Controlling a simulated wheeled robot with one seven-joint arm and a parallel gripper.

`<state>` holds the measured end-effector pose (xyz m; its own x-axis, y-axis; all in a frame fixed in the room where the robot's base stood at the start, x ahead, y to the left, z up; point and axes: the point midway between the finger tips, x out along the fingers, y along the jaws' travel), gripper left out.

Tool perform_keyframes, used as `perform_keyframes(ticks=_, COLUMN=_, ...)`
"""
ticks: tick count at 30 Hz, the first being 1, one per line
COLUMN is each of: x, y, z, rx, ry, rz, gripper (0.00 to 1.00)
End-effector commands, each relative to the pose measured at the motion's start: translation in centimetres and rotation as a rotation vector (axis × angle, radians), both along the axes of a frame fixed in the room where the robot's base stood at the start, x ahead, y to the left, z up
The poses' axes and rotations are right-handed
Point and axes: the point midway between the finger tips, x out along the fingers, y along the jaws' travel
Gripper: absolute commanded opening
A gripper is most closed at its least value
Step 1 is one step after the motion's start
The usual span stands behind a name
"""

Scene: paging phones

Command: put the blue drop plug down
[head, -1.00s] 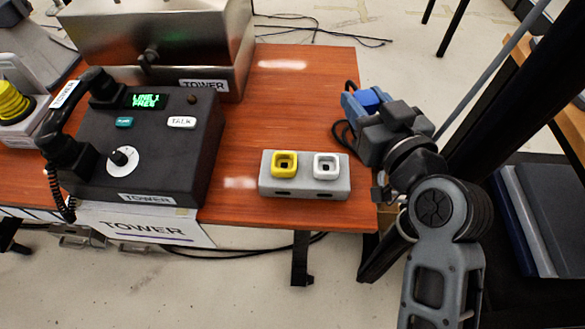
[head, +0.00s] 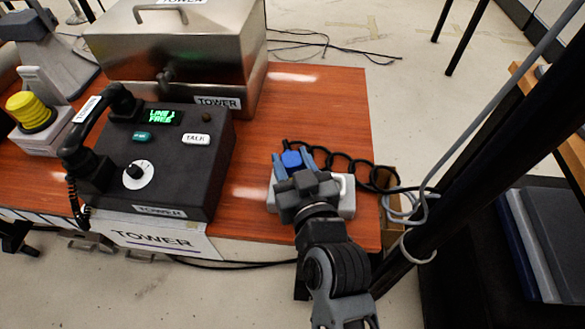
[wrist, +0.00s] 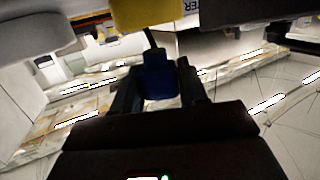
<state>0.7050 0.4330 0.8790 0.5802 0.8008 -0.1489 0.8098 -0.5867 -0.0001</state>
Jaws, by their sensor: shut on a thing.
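My gripper (head: 293,163) is shut on the blue drop plug (head: 291,158), held between its fingers over the grey socket block near the table's front right. The plug also shows between the fingers in the wrist view (wrist: 158,80). The grey block (head: 347,208) is partly covered by my gripper; part of its white socket (head: 343,186) shows to the right. Its yellow socket is hidden in the head view. A yellow thing (wrist: 150,14) fills the top middle of the wrist view, close beyond the plug. I cannot tell whether the plug touches the block.
A black cable (head: 345,160) curls from the plug's area to the right. The black phone unit (head: 180,175) with handset, dial and TALK button stands left. A metal box (head: 185,60) stands behind. A dark post (head: 450,190) rises beyond the table's right edge. The table's back right is clear.

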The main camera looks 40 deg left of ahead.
Motion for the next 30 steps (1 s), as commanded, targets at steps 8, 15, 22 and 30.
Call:
perform_keyframes(ticks=8, x=0.0, y=0.0, z=-2.9, rx=0.000, ry=0.001, rz=0.000, gripper=0.12)
perform_keyframes(ticks=15, x=0.0, y=0.0, z=-2.9, rx=0.000, ry=0.000, rz=0.000, gripper=0.12)
perform_keyframes(ticks=22, x=0.1, y=0.0, z=-3.5, rx=0.000, ry=0.000, rz=-0.001, gripper=0.12)
perform_keyframes(ticks=30, x=0.0, y=0.0, z=-3.3, rx=0.000, ry=0.000, rz=-0.001, gripper=0.67)
